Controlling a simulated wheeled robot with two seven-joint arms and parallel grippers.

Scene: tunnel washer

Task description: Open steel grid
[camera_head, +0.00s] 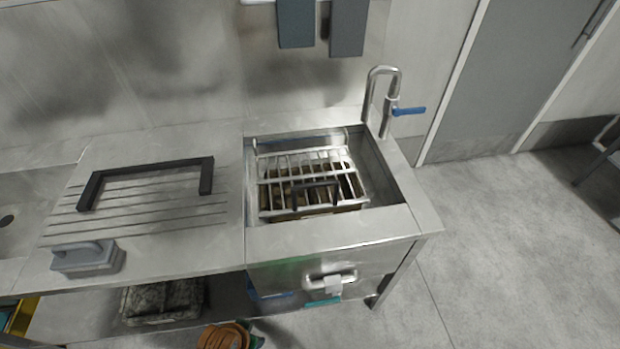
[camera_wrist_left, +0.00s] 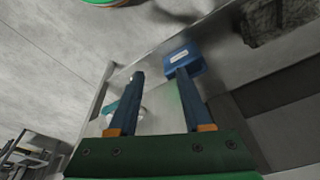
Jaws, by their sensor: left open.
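The steel grid (camera_head: 310,163) lies over the sink basin (camera_head: 383,185) at the right end of the steel counter in the head view. It is a frame of metal bars with a dark handle (camera_head: 316,185) at its front. Brown contents show beneath the bars. The grid appears to lie down inside the basin. My left gripper (camera_wrist_left: 160,74) shows only in the left wrist view, with its two blue fingers apart and nothing between them. The grid is not seen in that view. My right gripper is in neither view.
A tap (camera_head: 388,100) with a blue lever stands behind the sink. A black handle (camera_head: 150,170) and grey block (camera_head: 88,257) sit on the left drainboard. A handle (camera_head: 330,279) projects from the sink front. A mottled dark block (camera_head: 162,301) lies below. Floor is clear at right.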

